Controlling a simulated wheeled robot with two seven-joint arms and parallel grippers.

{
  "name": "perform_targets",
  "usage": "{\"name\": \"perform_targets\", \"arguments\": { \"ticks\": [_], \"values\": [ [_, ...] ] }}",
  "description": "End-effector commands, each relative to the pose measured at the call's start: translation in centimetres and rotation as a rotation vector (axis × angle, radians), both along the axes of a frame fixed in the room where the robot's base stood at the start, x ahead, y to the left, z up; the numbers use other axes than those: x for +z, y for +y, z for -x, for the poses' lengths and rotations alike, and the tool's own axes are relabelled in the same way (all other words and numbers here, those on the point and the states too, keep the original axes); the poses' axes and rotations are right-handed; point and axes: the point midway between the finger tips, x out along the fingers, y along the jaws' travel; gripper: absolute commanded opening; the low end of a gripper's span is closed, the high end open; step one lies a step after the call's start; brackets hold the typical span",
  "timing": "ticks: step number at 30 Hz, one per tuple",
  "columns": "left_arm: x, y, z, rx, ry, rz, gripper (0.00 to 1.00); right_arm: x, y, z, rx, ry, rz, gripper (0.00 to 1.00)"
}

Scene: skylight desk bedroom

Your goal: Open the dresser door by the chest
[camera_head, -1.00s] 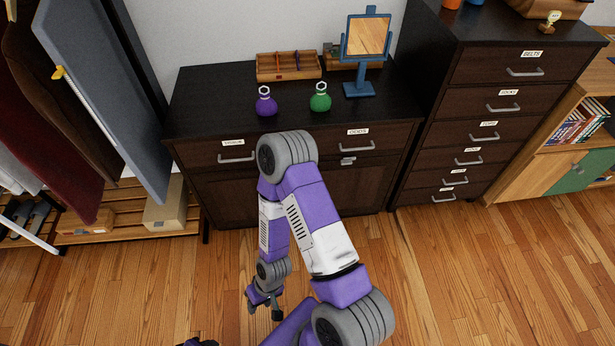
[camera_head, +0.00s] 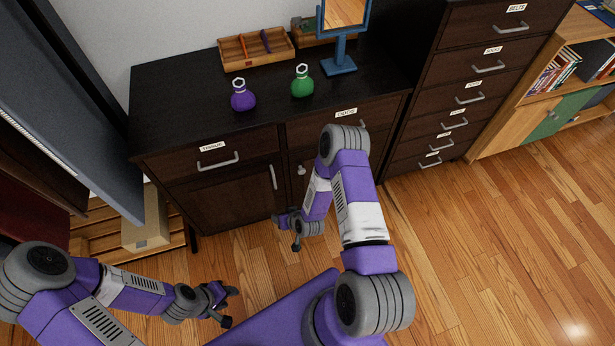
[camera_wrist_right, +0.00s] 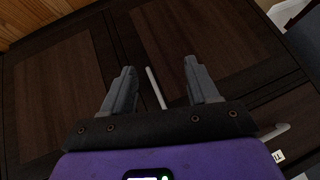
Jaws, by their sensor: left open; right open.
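The low dark dresser (camera_head: 215,208) has two doors under two drawers. Its door by the chest (camera_head: 296,190) is mostly hidden behind my right arm; a small knob (camera_head: 301,170) shows near its upper left. The other door has an upright bar handle (camera_head: 274,177). Both doors look closed. The tall dark chest (camera_head: 425,110) stands to the right. My right gripper (camera_head: 287,231) is open, low before the dresser. In the right wrist view a thin bar handle (camera_wrist_right: 156,88) appears between its open fingers (camera_wrist_right: 160,70); contact cannot be told. My left gripper (camera_head: 231,306) is open and empty above the floor.
Purple (camera_head: 243,97) and green (camera_head: 302,82) flasks, a wooden tray (camera_head: 255,50) and a blue mirror (camera_head: 340,62) stand on the dresser. A box (camera_head: 147,225) on a slatted rack is at left. The wooden floor (camera_head: 500,230) at right is clear.

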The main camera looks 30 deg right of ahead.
Motion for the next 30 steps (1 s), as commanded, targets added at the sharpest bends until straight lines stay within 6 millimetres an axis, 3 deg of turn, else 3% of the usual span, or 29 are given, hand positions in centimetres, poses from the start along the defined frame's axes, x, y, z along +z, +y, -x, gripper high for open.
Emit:
{"name": "perform_targets", "arguments": {
  "ticks": [1, 3, 6, 9, 17, 30],
  "values": [
    [-1.2, 0.0, 0.0, 0.000, 0.000, 0.000, 0.43, -2.6, -2.5, -2.0, -0.038, -0.112, 0.054, 0.59],
    [-1.9, 0.0, 0.0, 0.000, 0.000, 0.000, 0.43, -4.0, -5.8, -4.4, -0.078, -0.282, 0.139, 0.59],
    [-2.8, 0.0, 0.0, 0.000, 0.000, 0.000, 0.43, -5.1, -9.6, -6.1, -0.124, -0.494, 0.254, 0.59],
    [-3.5, 0.0, 0.0, 0.000, 0.000, 0.000, 0.43, -5.3, -12.1, -6.5, -0.154, -0.663, 0.348, 0.59],
    [-4.2, 0.0, 0.0, -0.001, -0.001, 0.000, 0.43, -4.9, -14.5, -6.3, -0.186, -0.861, 0.457, 0.59],
    [-6.6, 0.0, 0.0, -0.001, -0.001, 0.000, 0.43, -4.8, -15.9, -12.3, -0.186, -0.867, 0.458, 0.59]
  ]
}}
